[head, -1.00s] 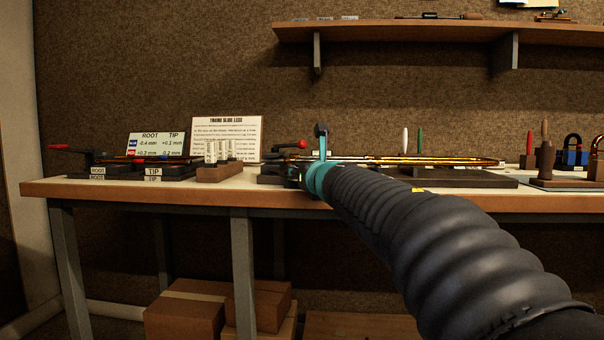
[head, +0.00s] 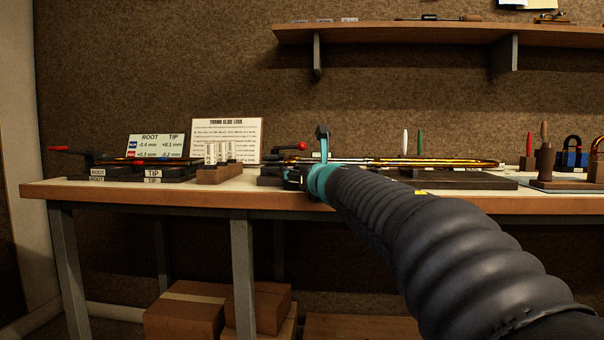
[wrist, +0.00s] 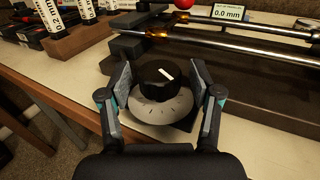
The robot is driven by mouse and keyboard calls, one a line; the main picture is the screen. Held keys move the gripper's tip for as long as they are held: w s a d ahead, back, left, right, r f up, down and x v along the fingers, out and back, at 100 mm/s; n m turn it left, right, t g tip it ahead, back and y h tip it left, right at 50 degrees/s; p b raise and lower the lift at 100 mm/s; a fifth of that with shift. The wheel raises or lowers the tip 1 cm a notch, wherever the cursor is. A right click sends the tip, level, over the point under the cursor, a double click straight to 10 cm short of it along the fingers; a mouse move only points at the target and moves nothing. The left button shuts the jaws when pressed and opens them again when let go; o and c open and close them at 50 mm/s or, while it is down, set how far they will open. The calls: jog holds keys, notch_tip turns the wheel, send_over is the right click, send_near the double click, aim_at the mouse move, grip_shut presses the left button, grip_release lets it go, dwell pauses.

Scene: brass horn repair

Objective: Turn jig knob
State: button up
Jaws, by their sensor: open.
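The jig knob (wrist: 158,78) is a black round knob with a white pointer line, on a pale dial (wrist: 160,106) with dark tick marks. In the wrist view my gripper (wrist: 160,82) is open, with one finger on each side of the knob. I cannot tell whether either finger touches it. A small display (wrist: 228,13) behind reads 0.0 mm. In the head view my arm and gripper hide the knob. The jig holds a long brass slide (head: 440,163) on a dark base (head: 460,180).
A wooden block (head: 219,173) with white labelled cylinders stands left of the jig. A red ball-topped lever (head: 301,146) rises behind. Dark ROOT and TIP blocks (head: 152,173) lie farther left. Tools stand at right. The bench's front edge (head: 140,197) runs below.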

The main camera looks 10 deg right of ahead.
jog(key=s+d, duration=0.1)
jog(key=s, duration=1)
jog(key=shift+s+d, duration=0.4)
